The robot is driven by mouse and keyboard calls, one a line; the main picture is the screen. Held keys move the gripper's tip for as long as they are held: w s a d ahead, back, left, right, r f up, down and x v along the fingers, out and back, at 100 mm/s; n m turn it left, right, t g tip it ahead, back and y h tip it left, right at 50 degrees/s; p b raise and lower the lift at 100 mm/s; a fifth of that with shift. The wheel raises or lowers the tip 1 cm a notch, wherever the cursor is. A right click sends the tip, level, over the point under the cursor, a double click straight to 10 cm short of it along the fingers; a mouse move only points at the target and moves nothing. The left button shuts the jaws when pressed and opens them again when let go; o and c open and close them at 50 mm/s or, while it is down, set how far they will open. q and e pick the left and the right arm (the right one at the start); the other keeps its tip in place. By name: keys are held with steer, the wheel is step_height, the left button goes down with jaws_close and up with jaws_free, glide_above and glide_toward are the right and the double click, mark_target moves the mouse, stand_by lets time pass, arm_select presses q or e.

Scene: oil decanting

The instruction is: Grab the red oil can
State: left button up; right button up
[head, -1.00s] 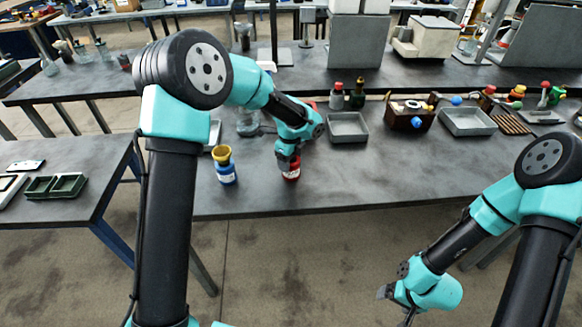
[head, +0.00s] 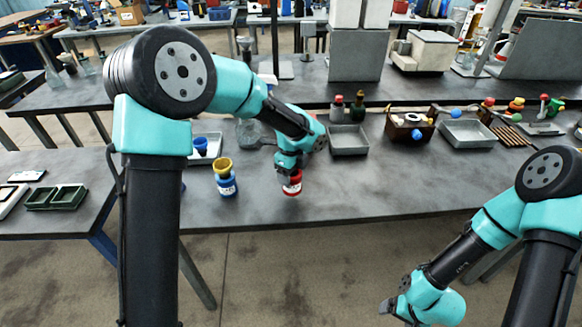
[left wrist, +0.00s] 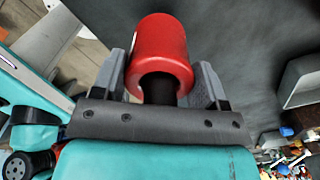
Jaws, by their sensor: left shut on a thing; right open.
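The red oil can (head: 292,185) is near the front edge of the table in the head view, below my left gripper (head: 288,174). In the left wrist view the red can (left wrist: 162,52) shows its rounded body and a dark neck between the two jaws. My left gripper (left wrist: 168,88) is shut on it. In the head view the gripper hides the top of the can. I cannot tell whether the can still touches the table. My right gripper (head: 388,305) is open and empty, low at the right, in front of the table.
A blue can with a yellow funnel-like top (head: 225,178) stands left of the red can. A blue cup in a tray (head: 201,144) is behind it. Grey trays (head: 349,140) and a brown box (head: 408,128) stand further back. The table front at right is clear.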

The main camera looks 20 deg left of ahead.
arm_select(q)
steer(key=s+d+r, duration=0.1)
steer(key=s+d, duration=0.2)
steer(key=s, duration=0.8)
steer(key=shift+s, duration=0.15)
steer(key=shift+r, duration=0.1)
